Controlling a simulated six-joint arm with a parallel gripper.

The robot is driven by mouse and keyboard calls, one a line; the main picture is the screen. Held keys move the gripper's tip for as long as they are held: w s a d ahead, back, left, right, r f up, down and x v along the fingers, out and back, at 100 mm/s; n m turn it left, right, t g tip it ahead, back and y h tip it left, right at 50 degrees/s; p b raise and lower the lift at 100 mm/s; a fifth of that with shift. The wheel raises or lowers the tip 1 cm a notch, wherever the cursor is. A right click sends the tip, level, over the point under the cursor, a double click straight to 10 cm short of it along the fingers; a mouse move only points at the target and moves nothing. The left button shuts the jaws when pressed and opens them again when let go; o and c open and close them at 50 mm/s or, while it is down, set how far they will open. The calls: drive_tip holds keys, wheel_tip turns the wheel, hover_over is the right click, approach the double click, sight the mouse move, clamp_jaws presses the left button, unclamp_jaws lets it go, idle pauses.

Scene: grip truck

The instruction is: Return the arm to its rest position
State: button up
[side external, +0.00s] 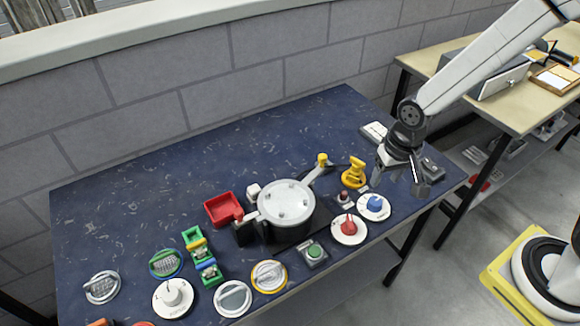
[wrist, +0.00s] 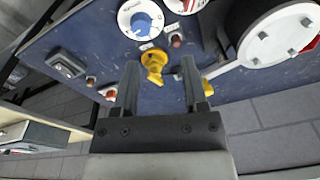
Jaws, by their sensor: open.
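My gripper (side external: 404,182) hangs at the right end of the blue table, above its surface. In the wrist view its two dark fingers (wrist: 158,75) are spread apart with nothing held between them. A yellow knob-like piece (wrist: 154,64) shows beyond and between the fingers, apart from them. The same yellow piece (side external: 354,173) stands to the left of my gripper in the side view.
The blue table (side external: 120,215) bears a round silver-lidded device (side external: 286,202), a red tray (side external: 223,208), a blue-knob dial (side external: 374,206) and a red-knob dial (side external: 348,228). A second bench (side external: 515,115) stands at right. The table's back left is clear.

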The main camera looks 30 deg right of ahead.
drive_tip(key=s+d+r+n+t, duration=0.1)
drive_tip(key=s+d+r+n, duration=0.2)
drive_tip(key=s+d+r, duration=0.1)
drive_tip(key=shift+d+r, duration=0.25)
drive_tip(key=shift+d, duration=0.3)
